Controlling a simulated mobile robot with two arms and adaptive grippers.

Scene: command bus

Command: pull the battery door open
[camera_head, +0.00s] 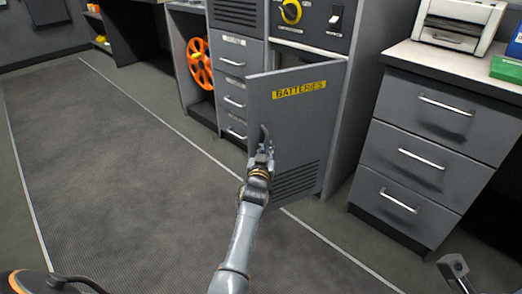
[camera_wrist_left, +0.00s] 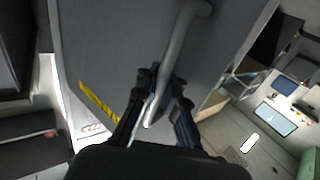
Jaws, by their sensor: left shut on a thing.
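The battery door (camera_head: 297,135) is a grey panel with a yellow BATTERIES label (camera_head: 299,90) and louvre slots low down. It stands swung out from its cabinet, at an angle to the front. My left gripper (camera_head: 262,150) is at the door's left side, shut on the door handle (camera_wrist_left: 180,45). In the left wrist view the handle is a grey bar running between the fingers of the left gripper (camera_wrist_left: 160,95), with the door (camera_wrist_left: 120,45) behind it. The inside of the battery compartment is hidden by the door. My right gripper (camera_head: 455,268) shows partly at the lower right; its fingers are unclear.
A drawer cabinet (camera_head: 430,150) stands to the right, with a printer-like device (camera_head: 458,25) and a green box (camera_head: 507,68) on top. An orange reel (camera_head: 200,62) sits in a shelf left of the door. The dark floor mat (camera_head: 110,170) at the left is clear.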

